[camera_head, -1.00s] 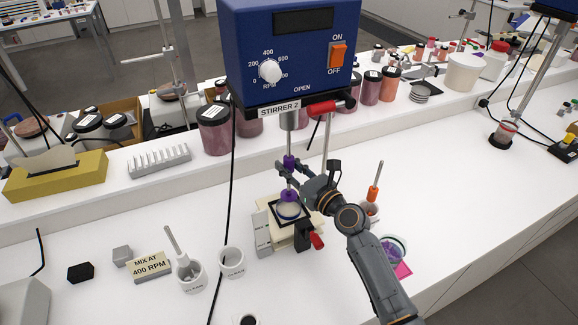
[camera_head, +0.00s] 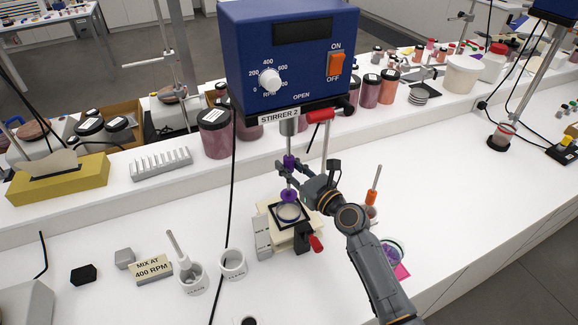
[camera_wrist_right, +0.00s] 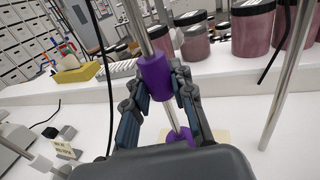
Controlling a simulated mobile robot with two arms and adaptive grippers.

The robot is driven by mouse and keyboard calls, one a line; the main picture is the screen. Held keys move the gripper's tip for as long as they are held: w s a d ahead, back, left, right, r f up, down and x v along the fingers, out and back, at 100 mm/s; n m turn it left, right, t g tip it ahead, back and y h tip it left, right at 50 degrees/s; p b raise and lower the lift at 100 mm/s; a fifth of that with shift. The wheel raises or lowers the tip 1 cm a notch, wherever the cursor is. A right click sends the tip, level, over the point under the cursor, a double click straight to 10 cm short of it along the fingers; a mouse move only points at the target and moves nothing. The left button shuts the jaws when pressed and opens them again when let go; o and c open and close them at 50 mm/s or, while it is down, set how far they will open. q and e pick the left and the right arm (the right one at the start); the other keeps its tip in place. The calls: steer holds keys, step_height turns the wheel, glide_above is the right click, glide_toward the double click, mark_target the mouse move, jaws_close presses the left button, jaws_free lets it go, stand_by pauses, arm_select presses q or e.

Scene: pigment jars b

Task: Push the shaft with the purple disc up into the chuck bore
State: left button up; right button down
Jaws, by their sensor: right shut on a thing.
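My right gripper (camera_head: 290,174) is shut on the purple collar (camera_wrist_right: 155,76) of the upright stirring shaft, under the blue stirrer labelled STIRRER 2 (camera_head: 295,55). The silver chuck (camera_head: 289,127) hangs straight above the shaft. In the head view the shaft's top meets the chuck's underside; how far it sits in the bore is hidden. The purple disc (camera_head: 289,196) at the shaft's lower end is just above the shallow jar (camera_head: 289,214) on the stand below. The disc also shows low in the right wrist view (camera_wrist_right: 180,136). My left gripper is out of view.
A red lever (camera_head: 320,116) sticks out beside the chuck, near a metal rod. A black cable (camera_head: 232,190) hangs left of my gripper. A cup with an orange-collared tool (camera_head: 372,197) stands to the right. White cups (camera_head: 233,264) stand at front left.

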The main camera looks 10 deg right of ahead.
steer(key=shift+r+p, duration=0.45)
steer(key=shift+r, duration=0.35)
steer(key=shift+r, duration=0.6)
steer(key=c, duration=1.1)
jaws_free()
steer(key=shift+o, duration=0.2)
steer(key=shift+f, duration=0.1)
steer(key=v, duration=1.2)
